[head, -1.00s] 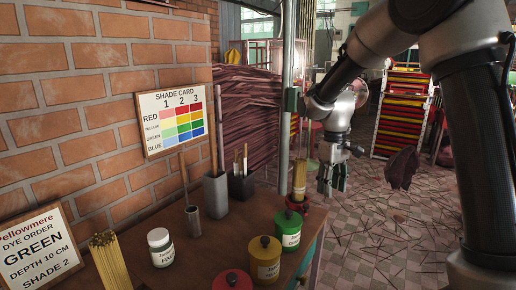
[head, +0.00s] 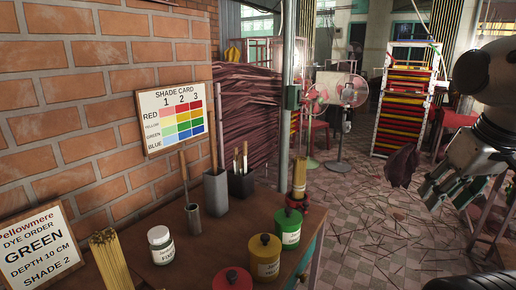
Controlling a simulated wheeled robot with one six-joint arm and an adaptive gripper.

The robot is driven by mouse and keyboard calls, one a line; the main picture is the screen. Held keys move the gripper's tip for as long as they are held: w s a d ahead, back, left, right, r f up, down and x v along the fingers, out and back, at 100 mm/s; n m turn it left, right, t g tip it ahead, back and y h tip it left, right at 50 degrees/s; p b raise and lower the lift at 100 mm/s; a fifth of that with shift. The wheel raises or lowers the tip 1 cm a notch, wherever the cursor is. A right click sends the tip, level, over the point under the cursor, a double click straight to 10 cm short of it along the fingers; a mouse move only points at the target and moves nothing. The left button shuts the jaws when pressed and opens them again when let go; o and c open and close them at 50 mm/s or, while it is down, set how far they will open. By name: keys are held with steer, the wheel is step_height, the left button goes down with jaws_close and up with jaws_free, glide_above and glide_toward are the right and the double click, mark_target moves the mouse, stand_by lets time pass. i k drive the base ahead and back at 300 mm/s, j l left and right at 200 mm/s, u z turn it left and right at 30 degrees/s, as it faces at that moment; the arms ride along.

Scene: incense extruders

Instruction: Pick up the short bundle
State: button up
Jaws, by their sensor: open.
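A tan bundle of thin sticks (head: 299,175) stands upright at the far right corner of the table, by a small red holder (head: 301,204). A second tan bundle (head: 109,262) stands at the near left, its lower end cut off by the frame. I cannot tell for sure which is the shorter. My gripper (head: 446,192) is at the right, over the floor, well clear of the table and both bundles. It is open, with nothing seen between its fingers.
The wooden table (head: 195,255) holds a white jar (head: 160,246), yellow (head: 264,260), green (head: 288,230) and red (head: 232,281) lidded pots, and grey holders (head: 216,192) with tools. A green-grey post (head: 284,120) rises behind the table. Loose sticks litter the floor.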

mark_target(300, 163)
steer(key=k, duration=0.25)
steer(key=k+u, duration=0.15)
steer(key=u, duration=0.2)
steer(key=k+u, duration=0.1)
steer(key=u, duration=0.25)
steer(key=k+j+u, duration=0.1)
steer(key=u, duration=0.2)
steer(key=i+l, duration=0.15)
steer(key=l, duration=0.3)
steer(key=i+l+u, duration=0.15)
steer(key=l, duration=0.25)
steer(key=i+l, duration=0.1)
steer(key=l, duration=0.35)
steer(key=i+l+u, duration=0.15)
steer(key=l, duration=0.3)
steer(key=i+l, duration=0.1)
steer(key=l, duration=0.4)
steer(key=i+l, duration=0.1)
steer(key=l, duration=0.35)
steer(key=i+l, duration=0.15)
steer(key=l, duration=0.35)
